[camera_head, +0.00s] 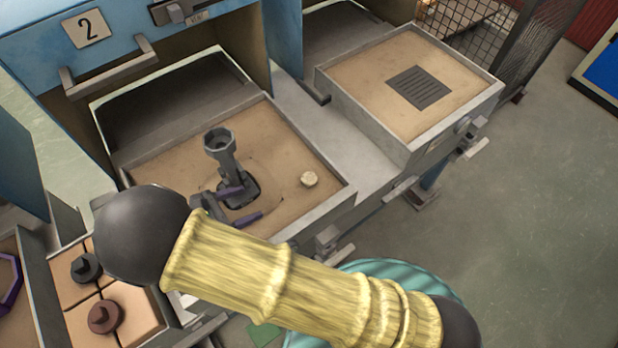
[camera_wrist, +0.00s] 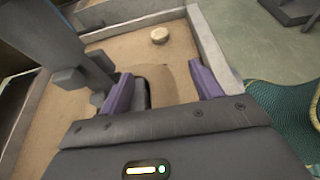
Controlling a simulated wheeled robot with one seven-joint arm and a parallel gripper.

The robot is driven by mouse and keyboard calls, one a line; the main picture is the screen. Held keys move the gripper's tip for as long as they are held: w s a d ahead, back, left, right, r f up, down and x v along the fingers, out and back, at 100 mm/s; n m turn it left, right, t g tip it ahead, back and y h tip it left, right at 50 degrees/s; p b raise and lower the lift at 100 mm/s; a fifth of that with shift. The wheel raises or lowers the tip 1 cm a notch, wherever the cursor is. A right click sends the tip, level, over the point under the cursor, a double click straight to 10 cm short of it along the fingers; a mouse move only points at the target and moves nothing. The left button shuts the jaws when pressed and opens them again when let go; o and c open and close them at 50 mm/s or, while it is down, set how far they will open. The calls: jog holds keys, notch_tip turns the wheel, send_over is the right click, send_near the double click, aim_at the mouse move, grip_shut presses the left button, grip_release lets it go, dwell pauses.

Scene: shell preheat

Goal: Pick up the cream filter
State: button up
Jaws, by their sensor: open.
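The cream filter (camera_head: 309,179) is a small, round, cream-coloured piece. It lies on the sandy floor of the tray below the cabinet marked 2, near the tray's right wall. In the wrist view the filter (camera_wrist: 159,35) shows beyond my fingertips, toward the tray's far corner. My gripper (camera_head: 240,204) has purple fingers and is low over the tray, to the left of the filter and apart from it. The fingers (camera_wrist: 160,80) are spread, with only sand and a dark edge visible between them.
A grey stand with a cup top (camera_head: 221,150) rises from the tray right by my left finger; it also shows in the wrist view (camera_wrist: 60,40). The tray's rim (camera_head: 325,208) borders the filter's side. A second sandy tray (camera_head: 370,75) with a grate stands at upper right.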

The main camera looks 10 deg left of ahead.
send_near(305, 180)
jog(key=x, duration=0.3)
jog(key=shift+s+d, duration=0.1)
dwell(0.3)
jog(key=shift+x, duration=2.6)
jog(key=shift+f, duration=0.1)
jog(key=c, duration=1)
notch_tip(305, 180, up, 28)
jog(key=p, duration=0.2)
jog(key=shift+p, duration=0.4)
